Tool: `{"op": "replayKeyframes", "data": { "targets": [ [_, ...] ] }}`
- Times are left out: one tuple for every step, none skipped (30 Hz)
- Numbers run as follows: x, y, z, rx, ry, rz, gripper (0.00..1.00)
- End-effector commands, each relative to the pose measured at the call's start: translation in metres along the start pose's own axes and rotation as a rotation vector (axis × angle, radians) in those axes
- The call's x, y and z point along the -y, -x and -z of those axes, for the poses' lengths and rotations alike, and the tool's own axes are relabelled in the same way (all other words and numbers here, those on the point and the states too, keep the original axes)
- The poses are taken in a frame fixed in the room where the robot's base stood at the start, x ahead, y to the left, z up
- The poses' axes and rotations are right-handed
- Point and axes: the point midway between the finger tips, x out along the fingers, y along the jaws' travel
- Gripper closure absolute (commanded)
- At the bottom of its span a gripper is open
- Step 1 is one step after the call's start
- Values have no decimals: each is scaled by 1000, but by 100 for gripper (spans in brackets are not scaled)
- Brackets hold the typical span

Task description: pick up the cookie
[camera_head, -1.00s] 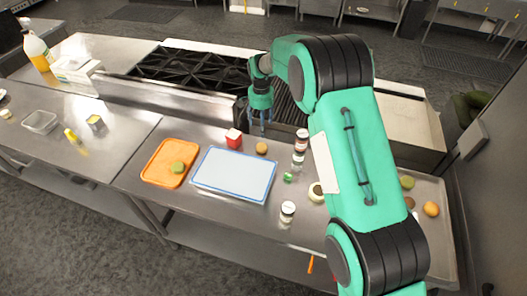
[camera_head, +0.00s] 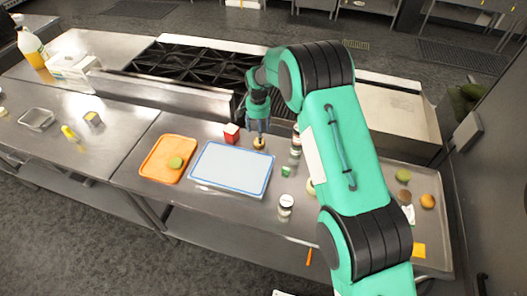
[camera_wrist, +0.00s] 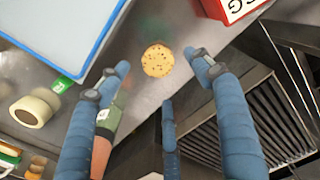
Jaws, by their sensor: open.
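The cookie (camera_head: 259,143) lies on the steel counter, right of the red box and beyond the white board. In the wrist view the cookie (camera_wrist: 157,60) is round, pale tan and speckled with dark bits. My gripper (camera_head: 259,130) is right over the cookie, fingers pointing down. In the wrist view my gripper (camera_wrist: 160,72) has its blue fingers spread with the cookie between the tips. Nothing is held. In the head view the fingertips partly cover the cookie, and I cannot tell their exact height above the counter.
A red box (camera_head: 231,133) and a white board (camera_head: 232,167) with a blue rim stand close to the cookie. Jars (camera_head: 286,203) and a small green item (camera_head: 286,171) are to the right. An orange tray (camera_head: 150,165) is at left. The stove (camera_head: 190,72) is behind.

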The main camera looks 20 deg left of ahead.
Motion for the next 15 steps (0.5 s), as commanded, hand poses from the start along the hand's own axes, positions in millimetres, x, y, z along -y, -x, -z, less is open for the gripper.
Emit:
{"op": "replayKeyframes", "data": {
  "targets": [
    [0,0,0,1,0,-1,34],
    [0,-2,0,0,0,0,34],
    [0,-3,0,0,0,0,34],
    [0,-4,0,0,0,0,34],
    [0,-4,0,-1,0,1,34],
    [0,-4,0,-1,0,1,34],
    [0,-4,0,-1,0,1,34],
    [0,-4,0,-1,0,1,34],
    [0,-4,0,-1,0,1,34],
    [0,-4,0,-1,0,1,34],
    [0,-4,0,-1,0,1,34],
    [0,-4,0,-1,0,1,34],
    [0,-4,0,-1,0,1,34],
    [0,-4,0,-1,0,0,34],
    [0,-4,0,0,0,0,34]
  ]
}}
